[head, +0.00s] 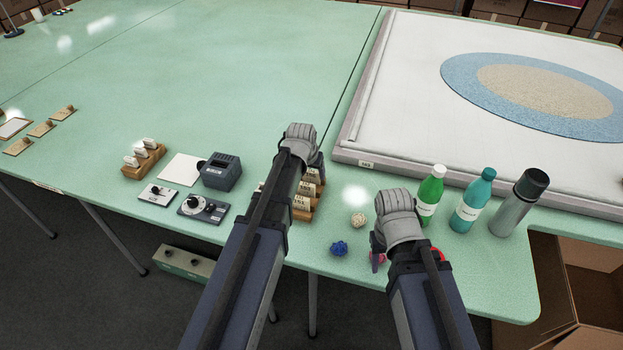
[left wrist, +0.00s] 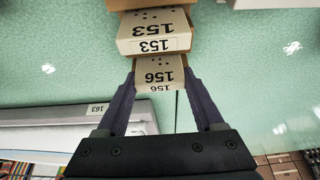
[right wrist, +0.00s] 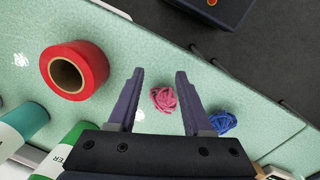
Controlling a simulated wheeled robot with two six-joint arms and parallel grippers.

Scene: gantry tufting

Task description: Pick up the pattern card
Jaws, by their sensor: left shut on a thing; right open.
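A pale pattern card marked 156 (left wrist: 160,72) is between the fingertips of my left gripper (left wrist: 158,80), which is shut on it. Directly beyond it is another card marked 153 (left wrist: 154,32), with a wooden edge behind that. In the head view my left gripper (head: 316,166) is over a wooden rack of cards (head: 303,203), and my arm hides part of the rack. I cannot tell whether card 156 is clear of the rack. My right gripper (right wrist: 158,82) is open and empty, with a pink yarn ball (right wrist: 163,99) below its fingers.
A blue yarn ball (head: 339,248), a cream ball (head: 358,220), a red roll (right wrist: 74,70), two bottles (head: 431,190) (head: 472,200) and a flask (head: 519,203) surround the right gripper. A second card rack (head: 145,160) and dark device (head: 221,172) stand left.

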